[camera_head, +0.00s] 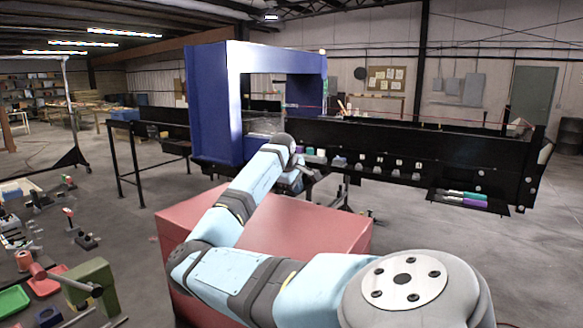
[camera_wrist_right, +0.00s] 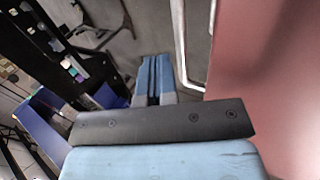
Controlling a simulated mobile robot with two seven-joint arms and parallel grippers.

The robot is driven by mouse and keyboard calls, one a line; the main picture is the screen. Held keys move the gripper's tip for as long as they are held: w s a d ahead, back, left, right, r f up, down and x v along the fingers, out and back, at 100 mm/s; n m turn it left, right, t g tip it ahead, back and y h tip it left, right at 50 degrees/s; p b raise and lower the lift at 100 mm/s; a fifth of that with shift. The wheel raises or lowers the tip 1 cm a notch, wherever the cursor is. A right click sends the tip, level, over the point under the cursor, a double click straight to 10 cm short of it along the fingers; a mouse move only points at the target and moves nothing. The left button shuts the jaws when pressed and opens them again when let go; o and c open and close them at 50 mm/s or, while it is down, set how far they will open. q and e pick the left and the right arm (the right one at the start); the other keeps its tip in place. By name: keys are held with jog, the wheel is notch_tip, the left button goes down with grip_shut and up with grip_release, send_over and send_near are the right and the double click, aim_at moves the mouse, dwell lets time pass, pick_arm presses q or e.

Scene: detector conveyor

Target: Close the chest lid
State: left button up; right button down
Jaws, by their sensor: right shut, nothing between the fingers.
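The red chest (camera_head: 315,226) stands in front of me, largely covered by my right arm in the head view. Its red surface (camera_wrist_right: 275,70) fills the right side of the wrist view. I cannot make out a seam between lid and body, so how far the lid is open cannot be told. My right gripper (camera_head: 312,176) is near the chest's far edge, partly hidden behind my wrist. In the wrist view the right gripper (camera_wrist_right: 154,80) has its blue fingers together and empty, left of the red surface. A pale bent metal bar (camera_wrist_right: 183,50) lies between them. My left gripper is out of view.
A blue detector arch (camera_head: 212,110) and a black conveyor (camera_head: 400,140) with small items stand beyond the chest. A green-and-red tool bench area (camera_head: 92,285) with trays is at the lower left.

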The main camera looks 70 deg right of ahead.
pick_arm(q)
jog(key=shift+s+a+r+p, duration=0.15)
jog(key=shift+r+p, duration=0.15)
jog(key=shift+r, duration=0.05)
pick_arm(e)
jog(key=f+y, duration=0.2)
jog(key=f, duration=0.1)
jog(key=shift+s+d+t, duration=0.1)
jog(key=shift+d+t, duration=0.1)
jog(key=shift+t, duration=0.1)
jog(key=shift+f, duration=0.1)
